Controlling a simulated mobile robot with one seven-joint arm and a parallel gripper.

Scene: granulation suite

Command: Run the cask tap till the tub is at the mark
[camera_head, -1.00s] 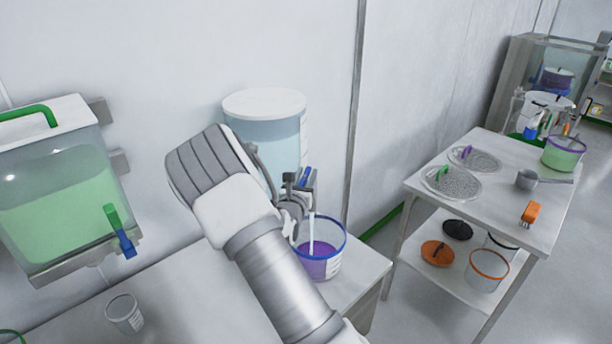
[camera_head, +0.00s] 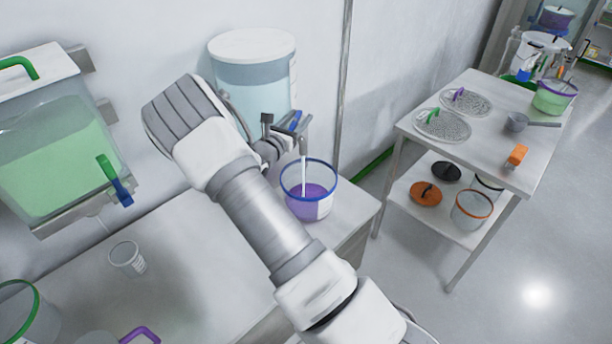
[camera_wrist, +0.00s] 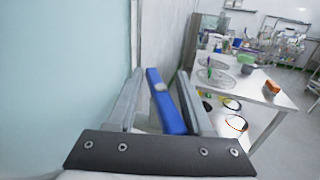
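The cask (camera_head: 252,85) is a clear drum with a white lid and pale blue liquid, against the wall. Its tap has a blue lever (camera_head: 295,120), also large in the wrist view (camera_wrist: 166,103). A clear stream falls from the spout into the tub (camera_head: 320,207), a clear tub with a blue rim, a white label and purple liquid partway up. I cannot make out the fill mark.
A green-filled tank (camera_head: 55,150) with its own tap hangs at left. A small clear cup (camera_head: 127,258) stands on the bench (camera_head: 195,265). A white trolley (camera_head: 470,155) at right carries sieves, a scoop and an orange clip. Floor is open at lower right.

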